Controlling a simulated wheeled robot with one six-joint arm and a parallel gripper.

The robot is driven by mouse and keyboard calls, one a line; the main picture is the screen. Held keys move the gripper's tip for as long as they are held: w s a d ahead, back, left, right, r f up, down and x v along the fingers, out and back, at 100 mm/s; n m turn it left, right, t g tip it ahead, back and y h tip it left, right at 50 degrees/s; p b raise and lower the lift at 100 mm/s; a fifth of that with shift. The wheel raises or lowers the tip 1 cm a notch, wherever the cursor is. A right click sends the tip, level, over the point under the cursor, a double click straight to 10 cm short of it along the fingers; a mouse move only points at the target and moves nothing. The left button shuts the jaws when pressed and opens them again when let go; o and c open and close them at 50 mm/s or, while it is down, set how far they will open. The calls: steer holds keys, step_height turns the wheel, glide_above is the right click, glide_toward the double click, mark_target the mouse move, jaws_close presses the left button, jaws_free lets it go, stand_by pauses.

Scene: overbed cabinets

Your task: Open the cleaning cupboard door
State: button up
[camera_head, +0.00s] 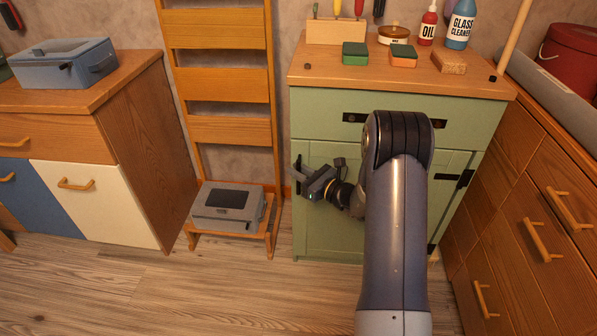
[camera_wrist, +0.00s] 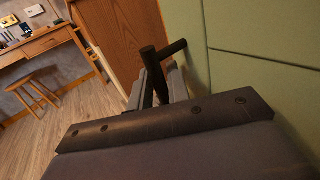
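The green cleaning cupboard (camera_head: 328,232) stands in the middle of the head view, its door looking shut. A dark upright handle (camera_head: 298,172) is at the door's left edge, with black hinges at the right. My gripper (camera_head: 307,184) is at this handle, my arm reaching across the door front. In the wrist view the black handle (camera_wrist: 153,66) stands between my gripper's fingers (camera_wrist: 160,92), which look closed snugly around it. The green door panel (camera_wrist: 255,85) is close on the right there. My arm hides much of the door's middle.
A low step stool with a grey box (camera_head: 228,207) stands left of the cupboard. A wooden cabinet (camera_head: 125,160) is farther left, and wooden drawers (camera_head: 535,215) stand close on the right. Bottles and sponges sit on the cupboard top (camera_head: 330,72). The floor in front is clear.

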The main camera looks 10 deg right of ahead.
jaws_close()
steer(key=shift+s, duration=0.1)
